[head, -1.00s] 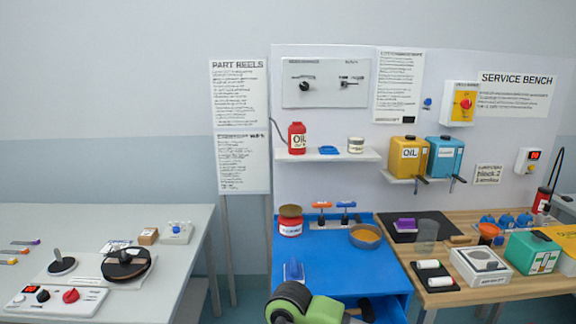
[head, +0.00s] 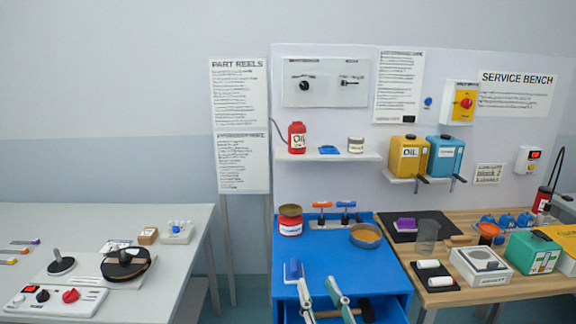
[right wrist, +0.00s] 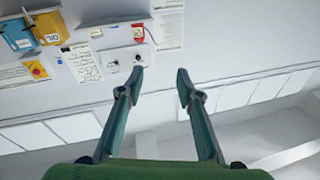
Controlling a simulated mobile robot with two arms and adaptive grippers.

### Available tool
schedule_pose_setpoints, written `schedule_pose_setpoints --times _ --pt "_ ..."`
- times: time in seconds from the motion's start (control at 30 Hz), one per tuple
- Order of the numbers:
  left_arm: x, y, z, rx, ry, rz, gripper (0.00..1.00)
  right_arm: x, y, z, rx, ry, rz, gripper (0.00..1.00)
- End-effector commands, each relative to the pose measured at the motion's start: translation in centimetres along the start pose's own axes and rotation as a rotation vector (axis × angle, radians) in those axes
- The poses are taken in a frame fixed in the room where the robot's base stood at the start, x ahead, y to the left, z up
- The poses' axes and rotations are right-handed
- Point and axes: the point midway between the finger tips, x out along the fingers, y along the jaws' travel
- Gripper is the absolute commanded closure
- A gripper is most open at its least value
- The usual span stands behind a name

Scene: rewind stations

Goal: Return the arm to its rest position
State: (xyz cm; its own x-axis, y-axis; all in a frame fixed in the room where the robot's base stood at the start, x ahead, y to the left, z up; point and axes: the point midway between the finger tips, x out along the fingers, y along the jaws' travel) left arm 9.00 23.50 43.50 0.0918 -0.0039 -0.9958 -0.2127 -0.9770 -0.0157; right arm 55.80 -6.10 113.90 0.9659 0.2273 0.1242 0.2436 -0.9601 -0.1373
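My right gripper (head: 318,284) shows at the bottom of the head view, in front of the blue bench. Its two pale green fingers point up and stand apart, with nothing between them. In the right wrist view the right gripper (right wrist: 161,78) is open and empty, its dark green fingers wide apart. Behind them that view shows the wall panel upside down, and no object close to the fingertips. My left gripper is not in view.
The blue bench (head: 345,262) has an open drawer with a hammer (head: 345,312), close to my right gripper. The grey table (head: 185,268) is at left, the wooden bench (head: 455,222) at right.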

Motion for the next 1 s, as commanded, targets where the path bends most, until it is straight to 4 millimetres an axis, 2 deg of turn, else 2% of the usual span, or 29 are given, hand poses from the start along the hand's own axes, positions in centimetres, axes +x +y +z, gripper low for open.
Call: schedule_pose_setpoints --times 0.03,0.1,0.17,0.2,0.3,0.4,0.5,0.6,0.8,1.0 --pt "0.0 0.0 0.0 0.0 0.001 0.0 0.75 -1.5 2.7 2.7 -0.001 -0.102 0.081 0.67" --pt "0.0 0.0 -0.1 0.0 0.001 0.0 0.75 -3.9 5.8 6.3 -0.014 -0.252 0.171 0.67" --pt "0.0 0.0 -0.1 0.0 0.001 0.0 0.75 -6.6 8.0 9.4 -0.028 -0.388 0.232 0.67" --pt "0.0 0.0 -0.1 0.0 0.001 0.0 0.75 -8.6 9.1 11.4 -0.036 -0.481 0.262 0.67" --pt "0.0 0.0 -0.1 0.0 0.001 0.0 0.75 -14.0 11.1 15.6 -0.059 -0.705 0.303 0.67" --pt "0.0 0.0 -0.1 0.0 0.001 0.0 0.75 -18.9 11.8 18.4 -0.075 -0.888 0.305 0.67" --pt "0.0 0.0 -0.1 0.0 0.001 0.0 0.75 -23.2 11.9 20.2 -0.089 -1.039 0.286 0.67" --pt "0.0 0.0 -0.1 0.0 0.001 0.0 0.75 -27.0 11.8 21.4 -0.096 -1.165 0.257 0.67" --pt "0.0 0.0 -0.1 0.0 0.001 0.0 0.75 -33.9 10.9 22.6 -0.106 -1.383 0.175 0.67" --pt "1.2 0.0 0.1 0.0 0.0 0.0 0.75 -33.5 11.8 29.0 -0.106 -1.407 0.17 0.67"
